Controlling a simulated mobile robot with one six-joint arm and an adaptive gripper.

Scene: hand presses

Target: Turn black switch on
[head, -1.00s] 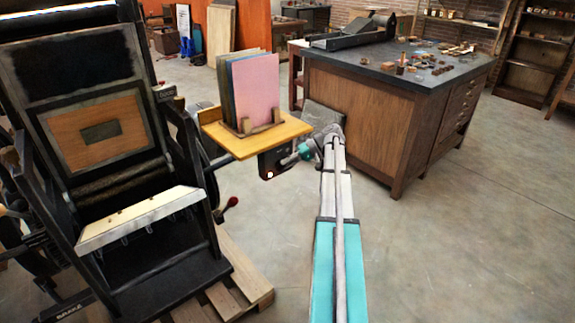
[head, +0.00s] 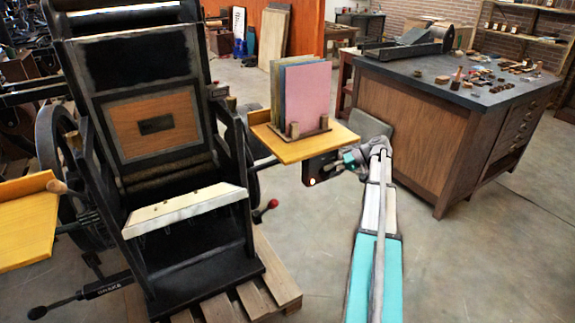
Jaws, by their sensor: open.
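A black switch box (head: 318,170) hangs under the front right part of the yellow wooden side shelf (head: 310,147) of the press. A small pale lit spot shows low on its face. My gripper (head: 340,163), grey with teal parts, is at the right side of the box, with its tips close to it. The gripper is open and looks empty. Its fingers are small in the view, and I cannot tell whether they touch the switch. The switch lever itself is too small to make out.
The black hand press (head: 150,130) stands on a wooden pallet (head: 262,290) at left. Pink and darker sheets (head: 305,92) stand in a holder on the shelf. A red-knobbed handle (head: 272,204) sticks out below. A wooden cabinet (head: 410,130) stands at right; the floor in front is clear.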

